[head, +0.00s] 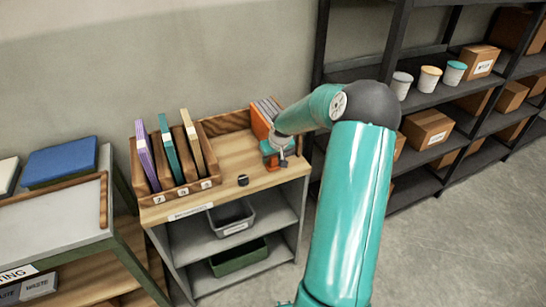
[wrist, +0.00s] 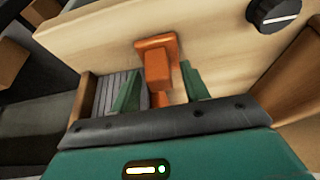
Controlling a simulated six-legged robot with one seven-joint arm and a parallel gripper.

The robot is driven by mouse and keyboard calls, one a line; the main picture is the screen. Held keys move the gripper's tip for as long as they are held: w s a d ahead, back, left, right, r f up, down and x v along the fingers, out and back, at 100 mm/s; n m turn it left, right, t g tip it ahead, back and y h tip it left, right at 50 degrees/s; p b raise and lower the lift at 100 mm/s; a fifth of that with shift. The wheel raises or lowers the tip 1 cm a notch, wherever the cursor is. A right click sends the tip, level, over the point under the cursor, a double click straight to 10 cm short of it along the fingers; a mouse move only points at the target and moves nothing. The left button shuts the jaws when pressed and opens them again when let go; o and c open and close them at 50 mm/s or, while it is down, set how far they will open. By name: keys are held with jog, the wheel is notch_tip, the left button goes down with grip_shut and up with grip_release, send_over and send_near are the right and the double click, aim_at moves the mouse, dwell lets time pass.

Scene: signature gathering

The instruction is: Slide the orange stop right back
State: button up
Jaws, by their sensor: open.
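The orange stop (wrist: 158,62) stands at the right end of the wooden bench top, with its tab or handle pointing toward my gripper in the wrist view. In the head view the orange stop (head: 260,123) shows as an upright plate beside several grey sheets (head: 268,107), partly hidden by my arm. My gripper (wrist: 160,76) is open, with one green finger on each side of the orange tab. Whether the fingers touch it I cannot tell. In the head view my gripper (head: 277,152) is at the stop, low over the bench top.
A wooden rack (head: 181,190) with purple, teal and tan folders stands at the bench's left. A black knob (head: 242,180) sits on the front edge; it also shows in the wrist view (wrist: 272,14). Dark shelving (head: 420,100) is close on the right.

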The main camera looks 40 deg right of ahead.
grip_shut()
jog(key=shift+w+a, duration=0.25)
jog(key=shift+a, duration=0.5)
jog(key=shift+w+a, duration=0.2)
jog(key=shift+a, duration=0.5)
jog(key=shift+w+a, duration=0.25)
jog(key=shift+a, duration=0.5)
grip_release()
jog(key=v, duration=1.4)
